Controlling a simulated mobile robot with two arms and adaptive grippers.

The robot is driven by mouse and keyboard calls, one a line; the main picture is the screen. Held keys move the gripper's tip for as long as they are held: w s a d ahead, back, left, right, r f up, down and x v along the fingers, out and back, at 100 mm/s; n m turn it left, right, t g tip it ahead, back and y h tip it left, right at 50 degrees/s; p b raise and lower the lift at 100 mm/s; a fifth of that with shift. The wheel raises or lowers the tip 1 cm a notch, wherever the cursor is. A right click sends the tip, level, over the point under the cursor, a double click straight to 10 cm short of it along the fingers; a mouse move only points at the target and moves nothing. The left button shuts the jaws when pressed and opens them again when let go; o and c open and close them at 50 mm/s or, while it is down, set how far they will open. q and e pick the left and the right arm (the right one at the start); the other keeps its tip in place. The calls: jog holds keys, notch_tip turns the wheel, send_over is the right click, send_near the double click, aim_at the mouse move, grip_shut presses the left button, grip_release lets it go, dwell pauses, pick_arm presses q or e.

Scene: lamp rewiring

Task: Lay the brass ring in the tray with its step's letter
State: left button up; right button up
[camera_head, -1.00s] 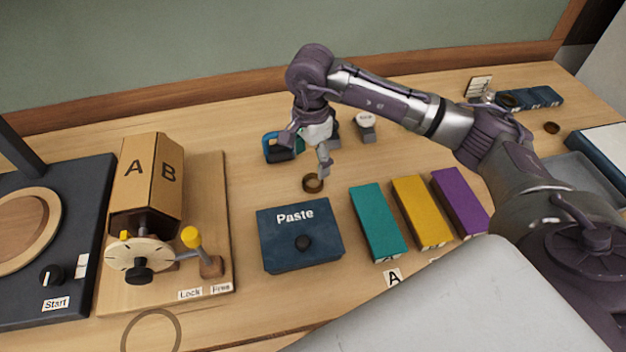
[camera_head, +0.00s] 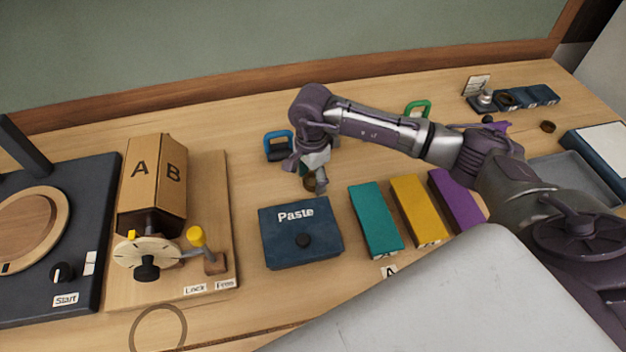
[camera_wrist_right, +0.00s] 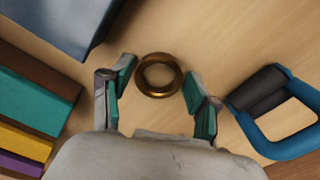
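The brass ring (camera_head: 310,182) lies flat on the table behind the blue Paste box, partly hidden by my right gripper (camera_head: 311,180). In the right wrist view the brass ring (camera_wrist_right: 159,75) sits between and slightly beyond the two fingertips of my right gripper (camera_wrist_right: 158,80). The fingers are spread, with a gap on each side of the ring. The teal tray (camera_head: 376,220), the yellow tray (camera_head: 419,210) and the purple tray (camera_head: 457,200) stand in a row to the right of the Paste box. A letter A label (camera_head: 389,271) lies in front of the teal one. My left gripper is not in view.
The Paste box (camera_head: 302,246) is close in front of the ring. A blue-handled tool (camera_head: 279,146) lies just behind left of it. A box marked A and B (camera_head: 153,185) stands on a wooden fixture at left. A grey tray (camera_head: 572,178) is at far right.

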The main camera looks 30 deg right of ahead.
jog(key=c, duration=0.7)
jog(key=shift+r, duration=0.1)
jog(key=shift+r+b, duration=0.4)
jog(key=shift+r, duration=0.2)
jog(key=r, duration=0.1)
jog(key=r+b, duration=0.1)
jog(key=shift+d+r, duration=0.2)
jog(key=shift+r, duration=0.2)
jog(key=s+d+r+b, duration=0.1)
jog(key=s+d+r, duration=0.1)
jog(key=d, duration=0.1)
jog(key=s+d+r+b, duration=0.1)
jog(key=s+d+r, duration=0.1)
jog(key=d, duration=0.1)
jog(key=s+d+r+b, duration=0.1)
jog(key=s+d+r, duration=0.1)
jog(key=d, duration=0.1)
jog(key=shift+d+r, duration=0.35)
jog(key=shift+r, duration=0.05)
